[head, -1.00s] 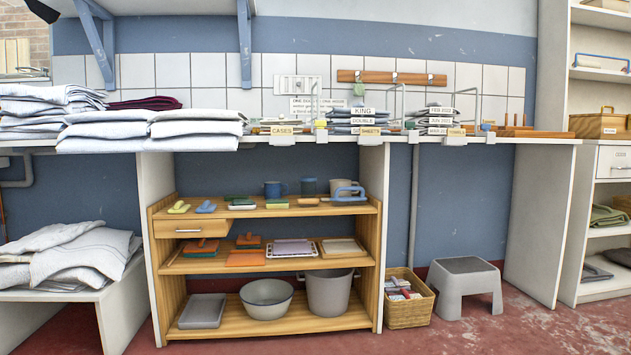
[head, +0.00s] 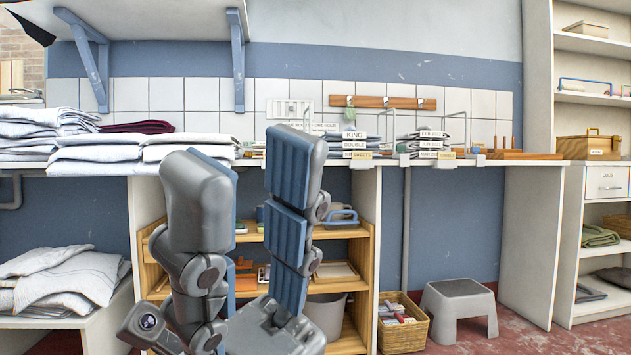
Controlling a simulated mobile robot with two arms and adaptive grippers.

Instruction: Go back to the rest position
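My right gripper (head: 245,185) stands in the middle of the head view, fingers pointing up. Its two grey fingers with blue pads are wide apart, with nothing between them. It is in front of the wooden shelf unit (head: 362,262) and hides much of it and part of the counter above. My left gripper is not in the view.
A long white counter (head: 520,163) carries folded white linen (head: 95,160) at the left and labelled stacks in wire dividers (head: 432,143) at the right. A wicker basket (head: 403,335) and a grey step stool (head: 459,308) stand on the red floor. White shelves (head: 590,100) rise at the right.

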